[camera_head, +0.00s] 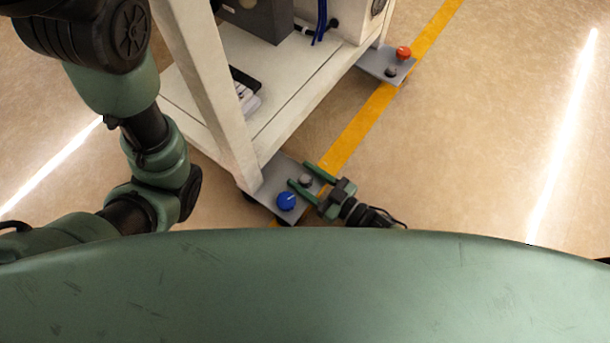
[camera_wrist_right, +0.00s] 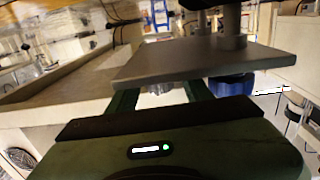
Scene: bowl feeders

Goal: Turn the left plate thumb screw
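The near-left plate (camera_head: 268,186) is a flat grey plate at the foot of the cart, and the wrist view shows it from close by (camera_wrist_right: 200,60). It carries a blue knob (camera_head: 286,201) and a small grey thumb screw (camera_head: 306,180). My right gripper (camera_head: 299,174) is open, its two green fingers apart on either side of the grey screw. In the wrist view, a pale, blurred round shape (camera_wrist_right: 160,98) shows between the fingers, below the plate's edge. I cannot tell whether either finger touches the screw. My left arm shows at the left, but its gripper is out of frame.
A second grey plate (camera_head: 378,66) with an orange-red knob (camera_head: 403,53) and a dark screw stands at the cart's far corner. The white cart frame (camera_head: 212,95) rises beside the near plate. A yellow floor stripe (camera_head: 365,125) runs past both. The floor at right is clear.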

